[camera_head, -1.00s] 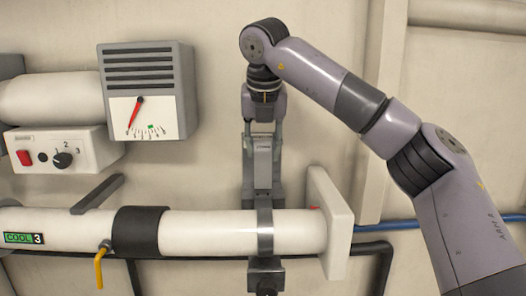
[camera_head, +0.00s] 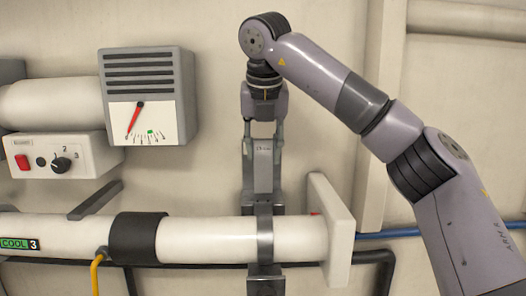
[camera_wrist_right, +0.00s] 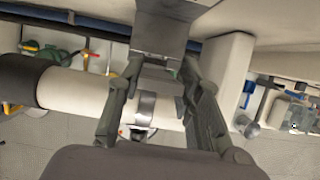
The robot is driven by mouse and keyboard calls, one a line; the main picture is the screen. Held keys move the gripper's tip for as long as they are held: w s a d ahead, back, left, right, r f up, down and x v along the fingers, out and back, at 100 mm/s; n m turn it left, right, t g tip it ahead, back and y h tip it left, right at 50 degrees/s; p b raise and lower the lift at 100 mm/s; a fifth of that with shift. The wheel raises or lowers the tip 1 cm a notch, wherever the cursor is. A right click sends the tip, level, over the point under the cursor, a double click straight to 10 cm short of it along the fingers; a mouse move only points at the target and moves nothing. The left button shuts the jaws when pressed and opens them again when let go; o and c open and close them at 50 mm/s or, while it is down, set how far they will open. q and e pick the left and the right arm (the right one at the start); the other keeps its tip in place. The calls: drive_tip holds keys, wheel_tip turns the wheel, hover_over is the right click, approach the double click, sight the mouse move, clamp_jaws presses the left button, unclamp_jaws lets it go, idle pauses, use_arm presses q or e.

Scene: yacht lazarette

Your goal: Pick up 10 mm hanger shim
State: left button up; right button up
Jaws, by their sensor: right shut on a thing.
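My right gripper (camera_head: 263,140) points down in front of the wall above a white pipe (camera_head: 297,240). Its fingers are shut on a grey upright hanger piece (camera_head: 263,170) above the metal band (camera_head: 265,240) around the pipe. The right wrist view shows the two fingers (camera_wrist_right: 161,65) on either side of grey metal, with the band (camera_wrist_right: 145,108) between them lower down. I cannot tell the 10 mm hanger shim apart from the hanger parts; the fingers partly hide that spot. My left gripper is not in view.
A gauge box (camera_head: 150,95) and a switch panel (camera_head: 62,157) are on the wall to the left. A white flange plate (camera_head: 335,230) stands right of the band. A yellow-handled valve (camera_head: 97,270) and a blue hose (camera_head: 400,232) are near the pipe. Bare wall lies between gauge and gripper.

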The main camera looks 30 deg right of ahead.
drive_tip(key=shift+s+a+f, duration=0.15)
drive_tip(key=shift+s+a, duration=0.05)
drive_tip(key=shift+s, duration=0.2)
drive_tip(key=shift+s+a+r, duration=0.15)
drive_tip(key=shift+s+r, duration=0.05)
drive_tip(key=shift+s, duration=0.1)
drive_tip(key=s+a+b, duration=0.1)
drive_tip(key=s+a, duration=0.3)
drive_tip(key=s, duration=0.5)
drive_tip(key=shift+a+b, duration=0.15)
drive_tip(key=shift+b, duration=0.2)
drive_tip(key=shift+f, duration=0.1)
